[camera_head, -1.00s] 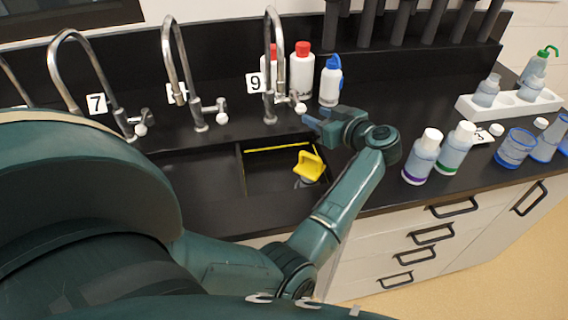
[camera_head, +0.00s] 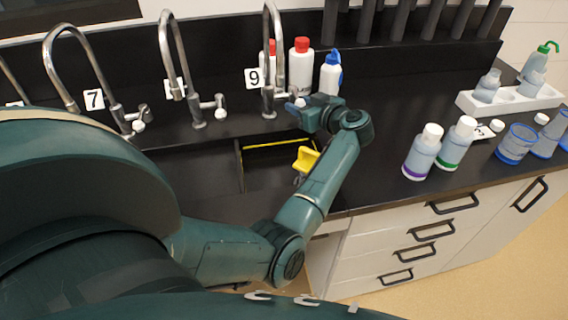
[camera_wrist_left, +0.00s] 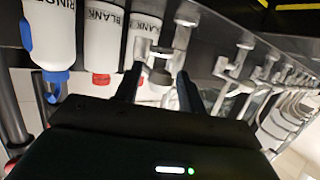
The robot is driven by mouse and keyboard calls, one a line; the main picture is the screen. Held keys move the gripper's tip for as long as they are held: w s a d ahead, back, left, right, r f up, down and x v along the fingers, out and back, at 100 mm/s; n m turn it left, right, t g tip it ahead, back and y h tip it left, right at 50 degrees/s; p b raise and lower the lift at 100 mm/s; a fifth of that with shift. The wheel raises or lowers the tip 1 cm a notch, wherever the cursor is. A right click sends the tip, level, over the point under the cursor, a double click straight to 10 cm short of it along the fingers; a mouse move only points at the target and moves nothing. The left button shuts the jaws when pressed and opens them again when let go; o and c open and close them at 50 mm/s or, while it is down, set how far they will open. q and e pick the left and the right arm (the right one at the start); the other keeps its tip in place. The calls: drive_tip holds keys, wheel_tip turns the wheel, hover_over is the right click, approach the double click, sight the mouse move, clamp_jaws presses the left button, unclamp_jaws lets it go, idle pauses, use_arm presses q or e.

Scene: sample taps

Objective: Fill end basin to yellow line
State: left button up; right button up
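The end basin (camera_head: 256,180) is the dark sink under the tap labelled 9 (camera_head: 254,77), with a yellow line (camera_head: 278,144) along its back wall. A yellow object (camera_head: 304,158) shows in its right part, partly behind my arm. My left gripper (camera_head: 299,104) is at the white-tipped knob of tap 9. In the left wrist view the fingers (camera_wrist_left: 160,88) are open and spread either side of the tap's knob (camera_wrist_left: 160,77); I cannot tell whether they touch it. Any water in the basin is too dark to make out. My right gripper is not in view.
White bottles with red caps (camera_head: 300,65) and one with a blue cap (camera_head: 330,73) stand just behind my gripper. Bottles with purple (camera_head: 422,152) and green (camera_head: 456,145) bands stand right. Other taps (camera_head: 180,70) line the left. A white rack (camera_head: 510,100) stands far right.

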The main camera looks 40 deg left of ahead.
use_arm(q)
drive_tip(key=shift+w+d+f+b, duration=0.1)
drive_tip(key=shift+w+d+b, duration=0.1)
drive_tip(key=shift+w+b, duration=0.3)
drive_tip(key=shift+w+d+b, duration=0.15)
drive_tip(key=shift+w+b, duration=0.3)
drive_tip(key=shift+w, duration=0.15)
drive_tip(key=shift+w+d+b, duration=0.15)
drive_tip(key=shift+w+b, duration=0.25)
drive_tip(key=shift+w, duration=0.2)
drive_tip(key=shift+w+d+b, duration=0.25)
drive_tip(key=shift+w+b, duration=0.4)
drive_tip(key=shift+w, duration=0.05)
drive_tip(key=shift+w+d+f+b, duration=0.1)
drive_tip(key=shift+w+d+b, duration=0.15)
drive_tip(key=shift+w+b, duration=0.6)
drive_tip(key=shift+s+r+p, duration=0.2)
drive_tip(key=shift+s+p, duration=0.05)
drive_tip(key=shift+p, duration=0.1)
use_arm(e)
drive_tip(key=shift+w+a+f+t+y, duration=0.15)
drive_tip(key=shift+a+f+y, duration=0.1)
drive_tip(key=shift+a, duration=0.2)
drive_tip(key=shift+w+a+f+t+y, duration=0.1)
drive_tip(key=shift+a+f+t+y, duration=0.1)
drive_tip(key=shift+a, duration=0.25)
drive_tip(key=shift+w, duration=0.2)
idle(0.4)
